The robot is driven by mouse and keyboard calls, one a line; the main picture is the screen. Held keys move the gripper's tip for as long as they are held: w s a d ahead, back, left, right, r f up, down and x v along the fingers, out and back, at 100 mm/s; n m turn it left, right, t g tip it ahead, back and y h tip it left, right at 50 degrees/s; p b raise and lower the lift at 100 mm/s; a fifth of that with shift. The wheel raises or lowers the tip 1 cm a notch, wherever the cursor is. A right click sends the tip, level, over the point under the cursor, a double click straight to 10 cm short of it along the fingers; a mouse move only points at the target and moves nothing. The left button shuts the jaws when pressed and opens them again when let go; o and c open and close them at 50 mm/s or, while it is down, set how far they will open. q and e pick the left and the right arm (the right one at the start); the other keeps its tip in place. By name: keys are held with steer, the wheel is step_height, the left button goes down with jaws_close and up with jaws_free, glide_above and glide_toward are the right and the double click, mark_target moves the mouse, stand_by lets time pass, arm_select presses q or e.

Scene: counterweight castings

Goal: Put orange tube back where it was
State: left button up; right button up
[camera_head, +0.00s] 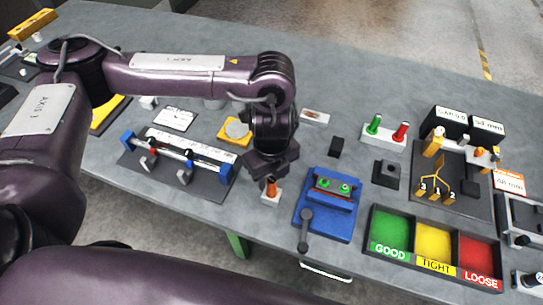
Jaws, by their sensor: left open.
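The orange tube (271,188) stands upright near the front edge of the grey bench, in or on a small white block (267,200). My left gripper (268,177) is right above and around its top, pointing down, with its jaws open. The gripper hides the tube's upper end, and I cannot tell whether the fingers touch it. My right gripper is not in view.
A blue fixture (322,223) with a dark lever stands just right of the tube. A rail gauge (187,154) lies left. Bins marked GOOD (388,250), TIGHT and LOOSE sit front right. Green and red plugs (374,124) stand in a white block behind.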

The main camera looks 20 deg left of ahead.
arm_select(q)
step_height(320, 180, up, 8)
steer(key=shift+r+b, duration=0.25)
steer(key=shift+b, duration=0.05)
stand_by(0.5)
steer(key=shift+s, duration=0.1)
